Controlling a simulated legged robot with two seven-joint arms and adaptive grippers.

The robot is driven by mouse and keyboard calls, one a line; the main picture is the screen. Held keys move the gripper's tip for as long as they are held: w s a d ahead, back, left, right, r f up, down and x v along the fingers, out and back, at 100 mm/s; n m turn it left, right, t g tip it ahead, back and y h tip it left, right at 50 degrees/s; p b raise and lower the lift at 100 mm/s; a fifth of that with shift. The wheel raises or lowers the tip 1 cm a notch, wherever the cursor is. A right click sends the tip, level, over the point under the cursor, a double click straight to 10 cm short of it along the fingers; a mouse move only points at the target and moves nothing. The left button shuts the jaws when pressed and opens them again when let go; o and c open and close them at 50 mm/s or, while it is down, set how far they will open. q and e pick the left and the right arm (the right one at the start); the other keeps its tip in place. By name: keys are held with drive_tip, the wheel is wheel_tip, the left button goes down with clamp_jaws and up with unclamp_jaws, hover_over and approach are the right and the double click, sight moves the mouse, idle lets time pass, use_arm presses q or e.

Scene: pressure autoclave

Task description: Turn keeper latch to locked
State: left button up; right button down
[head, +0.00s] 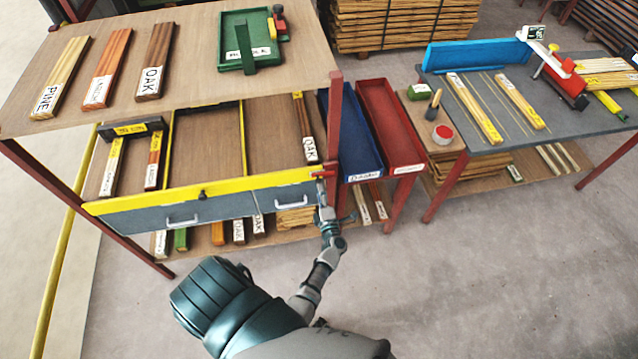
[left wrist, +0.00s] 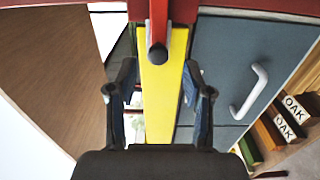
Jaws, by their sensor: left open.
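The keeper latch is a small red lever (head: 324,174) at the right end of the yellow bar (head: 215,191) on the lower shelf's front, close to the red post. In the left wrist view the red latch (left wrist: 158,28) points down along the yellow bar (left wrist: 160,105) and ends in a dark round tip. My left gripper (head: 325,199) is just in front of this end of the bar. In the left wrist view its fingers (left wrist: 160,70) are open, one on each side of the bar, with the latch tip between and slightly beyond them. No contact shows. My right gripper is out of view.
Grey drawers with pale handles (head: 182,222) hang under the bar. The red post (head: 333,125) rises beside the latch. Blue (head: 347,140) and red (head: 392,130) trays stand to the right. Labelled wood strips lie on the shelves. The floor in front is clear.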

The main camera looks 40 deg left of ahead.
use_arm(q)
drive_tip(key=v, duration=0.6)
drive_tip(key=shift+d, duration=0.25)
drive_tip(key=shift+s, duration=0.1)
